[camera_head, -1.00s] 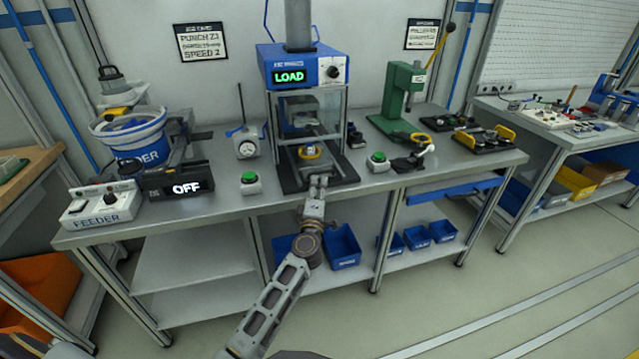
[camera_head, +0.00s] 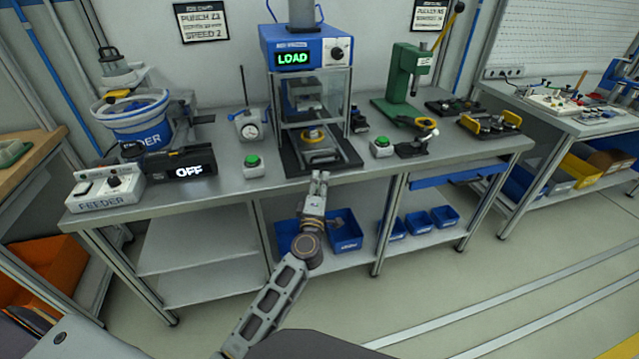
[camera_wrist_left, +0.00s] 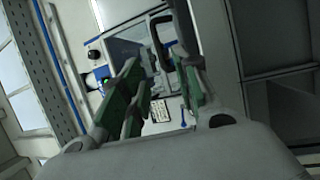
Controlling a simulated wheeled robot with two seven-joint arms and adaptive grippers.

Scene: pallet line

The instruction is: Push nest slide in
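The nest slide (camera_head: 319,155) sticks out at the front of the blue press (camera_head: 306,42), whose display reads LOAD. A yellow ring-shaped part (camera_head: 313,134) sits on the slide. My left gripper (camera_head: 319,177) is in front of the bench edge, just below and in front of the slide, apart from it as far as I can tell. Its fingers show a gap in the left wrist view (camera_wrist_left: 152,85), with nothing seen held between them. My right gripper is not in view.
Green-button boxes stand left (camera_head: 254,165) and right (camera_head: 381,147) of the press. A green hand press (camera_head: 402,80) stands at right. Blue bins (camera_head: 344,232) are on the lower shelf.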

